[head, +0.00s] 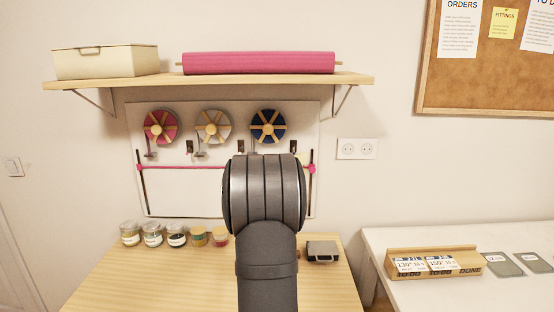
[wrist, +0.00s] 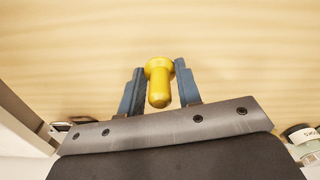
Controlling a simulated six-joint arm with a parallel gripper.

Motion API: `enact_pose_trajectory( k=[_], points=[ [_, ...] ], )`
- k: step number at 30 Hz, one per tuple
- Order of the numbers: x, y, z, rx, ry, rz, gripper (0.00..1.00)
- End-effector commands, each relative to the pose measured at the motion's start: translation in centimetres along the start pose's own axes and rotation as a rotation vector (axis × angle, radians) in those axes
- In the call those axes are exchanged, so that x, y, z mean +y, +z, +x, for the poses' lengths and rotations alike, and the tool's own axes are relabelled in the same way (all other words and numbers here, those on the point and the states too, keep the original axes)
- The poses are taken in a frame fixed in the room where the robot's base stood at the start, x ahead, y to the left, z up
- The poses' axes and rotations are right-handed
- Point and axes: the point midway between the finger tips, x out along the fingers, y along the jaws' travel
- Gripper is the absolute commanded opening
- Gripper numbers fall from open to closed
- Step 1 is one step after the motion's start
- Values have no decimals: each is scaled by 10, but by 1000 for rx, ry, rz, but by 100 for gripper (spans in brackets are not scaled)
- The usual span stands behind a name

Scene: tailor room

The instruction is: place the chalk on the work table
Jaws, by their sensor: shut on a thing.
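My gripper (wrist: 159,68) is shut on the yellow chalk (wrist: 160,90), a rounded piece with a wider head and a narrower end, in the middle of the wrist view. One blue-grey finger is on each side of it. Behind the chalk is the bare light-wood top of the work table (wrist: 240,45). I cannot tell whether the chalk touches the tabletop. In the head view the work table (head: 150,285) is at the bottom, and my arm hides the gripper and the chalk.
Several jars (head: 177,235) line the table's back left, and a small dark box (head: 322,251) sits at the back right. A pegboard with spools (head: 213,126) hangs behind, under a shelf (head: 210,81). A white table (head: 400,290) with a card holder (head: 435,263) is at the right.

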Motion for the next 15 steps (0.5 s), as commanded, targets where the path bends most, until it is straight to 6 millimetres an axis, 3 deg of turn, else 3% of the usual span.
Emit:
enact_pose_trajectory(
  k=[1, 6, 15],
  points=[
    [13, 11, 3, -1, 0, 57, 10],
    [32, 30, 8, 0, 0, 164, 10],
    [36, 34, 9, 0, 0, 185, 10]
  ],
)
